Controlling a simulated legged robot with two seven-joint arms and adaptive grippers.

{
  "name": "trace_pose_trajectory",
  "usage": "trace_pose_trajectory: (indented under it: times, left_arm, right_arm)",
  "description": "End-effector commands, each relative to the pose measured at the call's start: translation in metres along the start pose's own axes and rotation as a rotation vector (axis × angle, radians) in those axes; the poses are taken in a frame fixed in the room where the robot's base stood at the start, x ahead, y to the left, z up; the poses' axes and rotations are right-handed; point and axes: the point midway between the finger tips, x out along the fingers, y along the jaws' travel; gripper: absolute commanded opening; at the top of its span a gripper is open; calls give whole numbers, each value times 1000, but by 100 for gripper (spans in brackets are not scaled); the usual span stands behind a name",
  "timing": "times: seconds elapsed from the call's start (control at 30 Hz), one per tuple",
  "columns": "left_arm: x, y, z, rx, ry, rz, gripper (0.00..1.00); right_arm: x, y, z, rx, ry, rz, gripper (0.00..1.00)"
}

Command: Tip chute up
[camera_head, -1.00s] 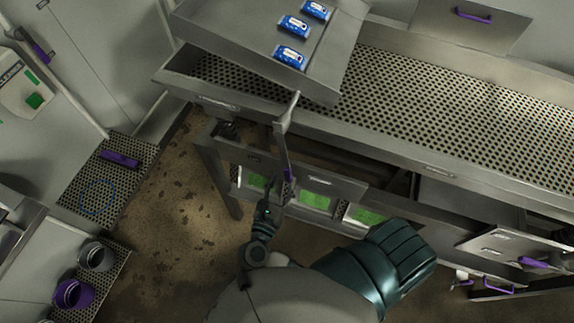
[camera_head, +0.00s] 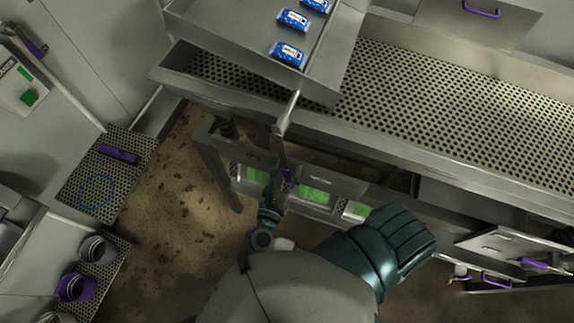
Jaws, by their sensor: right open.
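The chute (camera_head: 235,38) is a grey metal tray at the top of the head view, with several blue packs (camera_head: 287,53) lying on it. My left gripper is not in view.
A perforated metal bench (camera_head: 440,100) runs right from under the chute. Below it are panels with green windows (camera_head: 315,195). At right, a panel with a purple handle (camera_head: 535,264) juts out. Cups (camera_head: 77,287) stand at lower left. Brown floor (camera_head: 180,200) is open at left.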

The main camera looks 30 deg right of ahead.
Motion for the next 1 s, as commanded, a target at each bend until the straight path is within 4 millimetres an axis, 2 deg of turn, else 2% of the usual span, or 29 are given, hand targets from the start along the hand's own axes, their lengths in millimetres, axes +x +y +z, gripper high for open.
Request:
trace_pose_trajectory:
  times: [0.43,0.63,1.0]
  left_arm:
    - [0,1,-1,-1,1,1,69]
    - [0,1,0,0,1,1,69]
    - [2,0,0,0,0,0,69]
  right_arm:
    - [0,0,0,0,0,0,50]
    - [0,0,0,-1,0,1,0]
    - [0,1,-1,7,0,0,0]
